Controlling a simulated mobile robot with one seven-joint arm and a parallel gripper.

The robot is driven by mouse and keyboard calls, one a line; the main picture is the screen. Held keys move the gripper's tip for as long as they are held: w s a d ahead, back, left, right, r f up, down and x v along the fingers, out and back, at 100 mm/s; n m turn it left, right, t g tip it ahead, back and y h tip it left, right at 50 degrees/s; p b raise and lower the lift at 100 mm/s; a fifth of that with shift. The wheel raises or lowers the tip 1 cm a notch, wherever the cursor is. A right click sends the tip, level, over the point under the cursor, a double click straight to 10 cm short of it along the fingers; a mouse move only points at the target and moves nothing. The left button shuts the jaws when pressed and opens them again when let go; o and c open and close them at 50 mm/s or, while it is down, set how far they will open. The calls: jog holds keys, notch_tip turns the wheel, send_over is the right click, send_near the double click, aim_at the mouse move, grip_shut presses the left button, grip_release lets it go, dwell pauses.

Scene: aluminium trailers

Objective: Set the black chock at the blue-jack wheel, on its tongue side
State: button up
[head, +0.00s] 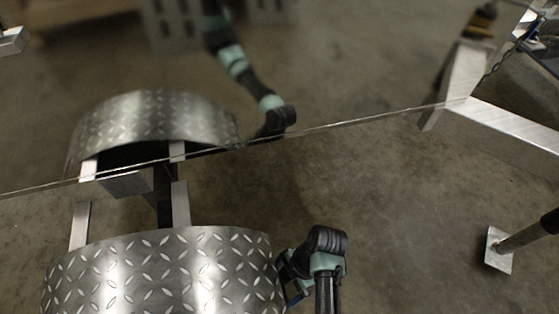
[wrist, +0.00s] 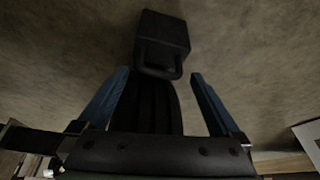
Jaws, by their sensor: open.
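The black chock (wrist: 162,30) sits on the concrete floor at the top middle of the wrist view, its loop handle (wrist: 158,70) toward me. My gripper (wrist: 159,74) is open, its two blue fingers either side of the handle's line; I see no grip on the chock. A dark, grooved, curved surface (wrist: 153,108), which looks like a tyre, shows between the fingers, close to the chock; contact is unclear. In the head view, my gripper (head: 297,290) is low beside the right end of the diamond-plate fender (head: 160,275), which hides the wheel and chock.
A mirror-like trailer side (head: 330,60) reflects the fender and my arm. An aluminium tongue beam (head: 515,130) is at right, with a dark jack post (head: 530,232) on a square foot plate (head: 497,250). The floor (head: 400,230) between fender and jack is clear.

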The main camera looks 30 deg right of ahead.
jog(key=p+v, duration=0.4)
jog(key=v, duration=0.5)
